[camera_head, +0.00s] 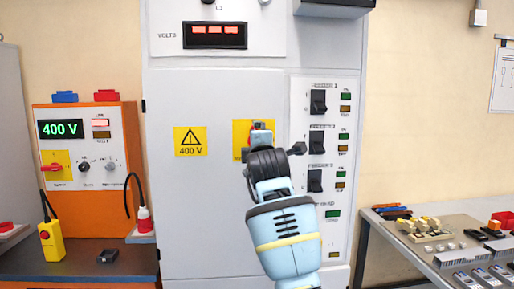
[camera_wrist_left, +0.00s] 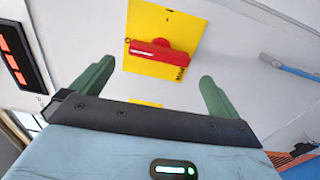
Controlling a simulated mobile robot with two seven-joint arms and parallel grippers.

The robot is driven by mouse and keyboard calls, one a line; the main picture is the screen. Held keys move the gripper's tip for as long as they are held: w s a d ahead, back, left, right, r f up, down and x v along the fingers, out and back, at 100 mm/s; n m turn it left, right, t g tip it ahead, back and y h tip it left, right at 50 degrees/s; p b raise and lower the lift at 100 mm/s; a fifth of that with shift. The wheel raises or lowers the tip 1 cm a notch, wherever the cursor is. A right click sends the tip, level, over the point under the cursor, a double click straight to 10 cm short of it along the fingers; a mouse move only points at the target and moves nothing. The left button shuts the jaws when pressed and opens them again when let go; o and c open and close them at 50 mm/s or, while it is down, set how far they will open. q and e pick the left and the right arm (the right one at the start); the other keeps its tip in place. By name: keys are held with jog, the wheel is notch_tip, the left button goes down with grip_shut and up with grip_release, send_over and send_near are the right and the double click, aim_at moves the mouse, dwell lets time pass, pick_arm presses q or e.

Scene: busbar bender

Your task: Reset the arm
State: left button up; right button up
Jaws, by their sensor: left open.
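My left arm reaches up from the bottom of the head view to the front of the grey cabinet (camera_head: 220,215). Its gripper (camera_head: 272,150) is in front of a yellow plate (camera_head: 239,135) that it partly hides. In the left wrist view, the two green fingers of the left gripper (camera_wrist_left: 158,75) stand wide apart with nothing between them. Beyond them a red rotary handle (camera_wrist_left: 155,54) lies roughly sideways on the yellow plate (camera_wrist_left: 145,22). The fingers appear clear of the handle. My right gripper is not in view.
Black feeder switches (camera_head: 317,142) line the cabinet's right side, close to my gripper. An orange 400 V unit (camera_head: 85,190) stands on a bench at the left, with a yellow pendant (camera_head: 50,240) before it. A parts table (camera_head: 455,240) is at the right.

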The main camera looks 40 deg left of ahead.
pick_arm(q)
jog(key=shift+s+d, duration=0.3)
jog(key=shift+s, duration=0.05)
dwell(0.3)
jog(key=shift+f, duration=0.1)
